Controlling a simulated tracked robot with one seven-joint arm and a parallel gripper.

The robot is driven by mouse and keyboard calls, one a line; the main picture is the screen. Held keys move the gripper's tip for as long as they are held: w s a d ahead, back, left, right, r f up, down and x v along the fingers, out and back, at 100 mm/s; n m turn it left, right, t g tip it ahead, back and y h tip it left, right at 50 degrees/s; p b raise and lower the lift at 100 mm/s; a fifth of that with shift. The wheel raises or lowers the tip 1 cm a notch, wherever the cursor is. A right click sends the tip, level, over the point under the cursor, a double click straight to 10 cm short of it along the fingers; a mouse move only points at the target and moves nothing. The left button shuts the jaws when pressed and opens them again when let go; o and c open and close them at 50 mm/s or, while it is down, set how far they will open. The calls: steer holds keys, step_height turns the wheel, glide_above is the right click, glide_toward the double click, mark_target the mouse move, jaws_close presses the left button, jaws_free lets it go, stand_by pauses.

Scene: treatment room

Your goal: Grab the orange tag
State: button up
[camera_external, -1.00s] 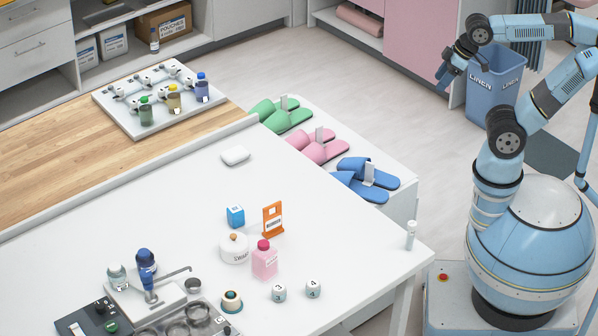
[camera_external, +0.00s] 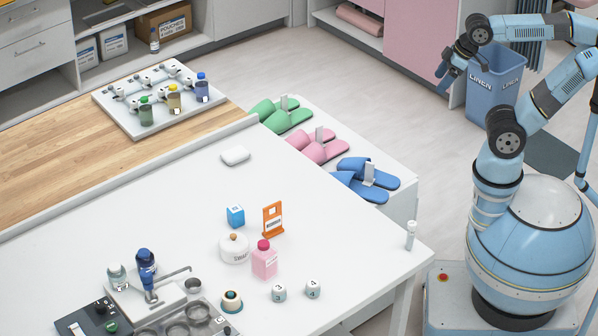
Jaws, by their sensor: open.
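The orange tag (camera_external: 272,219) stands upright on the white table, with a hole near its top and a pale label across its middle. It is behind the pink bottle (camera_external: 264,261) and to the right of a small blue box (camera_external: 235,216). My gripper (camera_external: 445,72) is at the upper right, raised over the floor near the blue linen bin, far from the tag. It is open and small in the picture, and I see nothing held in it.
A white lidded pot (camera_external: 234,248) sits close to the tag's left front. Slippers (camera_external: 366,179) lie on a low shelf beyond the table. The table's right part (camera_external: 345,245) is clear, apart from a small vial (camera_external: 411,235) at the corner.

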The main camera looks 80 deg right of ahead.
steer(key=shift+o, duration=0.9)
